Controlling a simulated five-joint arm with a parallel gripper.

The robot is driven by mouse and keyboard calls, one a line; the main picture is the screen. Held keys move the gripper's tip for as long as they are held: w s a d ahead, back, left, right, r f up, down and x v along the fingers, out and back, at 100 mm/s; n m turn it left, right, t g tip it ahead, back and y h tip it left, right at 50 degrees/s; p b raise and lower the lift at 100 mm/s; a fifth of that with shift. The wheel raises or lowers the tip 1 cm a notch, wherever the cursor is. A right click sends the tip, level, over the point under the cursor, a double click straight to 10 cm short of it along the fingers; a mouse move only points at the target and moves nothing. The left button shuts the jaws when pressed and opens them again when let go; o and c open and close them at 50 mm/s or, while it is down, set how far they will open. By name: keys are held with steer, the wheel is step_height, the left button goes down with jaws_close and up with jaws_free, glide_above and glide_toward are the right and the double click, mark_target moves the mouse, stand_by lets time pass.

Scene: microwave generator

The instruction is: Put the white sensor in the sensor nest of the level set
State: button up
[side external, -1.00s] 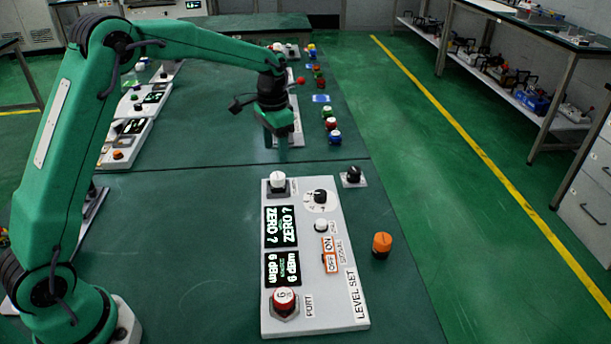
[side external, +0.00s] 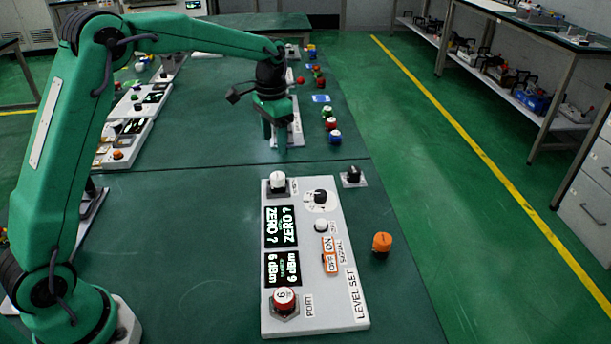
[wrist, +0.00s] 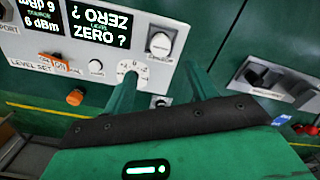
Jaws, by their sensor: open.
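The level set (side external: 343,285) is a pale panel with two lit screens, a dial and a red-and-white cap at PORT. A white cylinder (side external: 278,180), which looks like the white sensor, stands upright on a grey square base at the panel's far left corner. It also shows in the wrist view (wrist: 160,44). My gripper (side external: 275,142) hangs beyond the panel's far end, open and empty, apart from the cylinder. In the wrist view its two fingers (wrist: 160,75) spread below the cylinder.
A black knob on a small plate (side external: 353,177) stands off the panel's far right corner. An orange cap (side external: 382,244) stands right of the panel. Several coloured caps (side external: 330,124) line the bench's right side farther back. Other panels (side external: 125,140) stand behind my arm. Bench left of the panel is clear.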

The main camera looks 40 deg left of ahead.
steer(key=s+d+r+n+t, duration=0.2)
steer(key=s+r+t, duration=0.1)
steer(key=s+r, duration=0.85)
steer(key=s+f+n+t, duration=0.1)
steer(key=s+f+t, duration=0.1)
steer(key=s, duration=1.6)
steer(key=shift+s+d+f+n+t, duration=0.3)
steer(key=shift+s+d+f, duration=0.1)
steer(key=shift+f, duration=0.05)
